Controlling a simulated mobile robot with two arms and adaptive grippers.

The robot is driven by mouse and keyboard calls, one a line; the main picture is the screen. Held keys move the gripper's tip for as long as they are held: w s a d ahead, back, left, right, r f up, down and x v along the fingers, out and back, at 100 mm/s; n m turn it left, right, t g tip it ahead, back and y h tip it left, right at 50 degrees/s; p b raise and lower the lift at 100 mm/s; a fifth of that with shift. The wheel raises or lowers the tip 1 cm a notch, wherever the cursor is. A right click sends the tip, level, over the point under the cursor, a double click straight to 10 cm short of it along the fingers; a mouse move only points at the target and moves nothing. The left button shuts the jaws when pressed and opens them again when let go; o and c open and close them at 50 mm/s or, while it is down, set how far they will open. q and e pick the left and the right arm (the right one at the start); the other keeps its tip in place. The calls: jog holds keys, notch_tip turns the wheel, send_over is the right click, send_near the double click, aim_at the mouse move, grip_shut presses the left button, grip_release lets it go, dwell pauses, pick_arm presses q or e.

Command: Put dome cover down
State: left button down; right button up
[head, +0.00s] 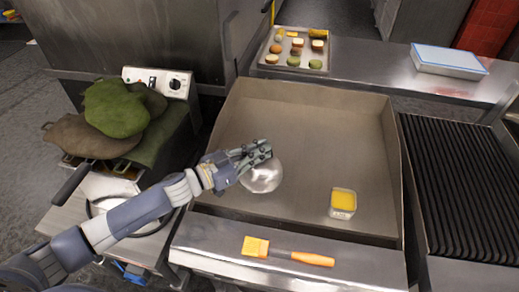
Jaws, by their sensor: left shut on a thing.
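The dome cover (262,178) is a shiny, silvery round piece over the left part of the flat griddle (310,125). My left gripper (257,153) is at the top of the dome cover and is shut on it. The gripper's fingers hide the dome's top. I cannot tell whether the dome's rim touches the griddle surface or hangs just above it. My right gripper is not in view.
A yellow-filled container (343,203) stands on the griddle to the right. An orange-handled brush (288,252) lies on the front ledge. A food tray (293,49) and a blue-lidded box (448,61) are behind. A ribbed grill (458,180) is at right. The griddle's middle is clear.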

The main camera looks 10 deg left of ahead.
pick_arm(q)
jog(key=shift+f+b, duration=0.3)
jog(key=shift+f, duration=0.3)
jog(key=c, duration=1.8)
grip_release()
jog(key=shift+o, duration=0.2)
jog(key=shift+r, duration=0.1)
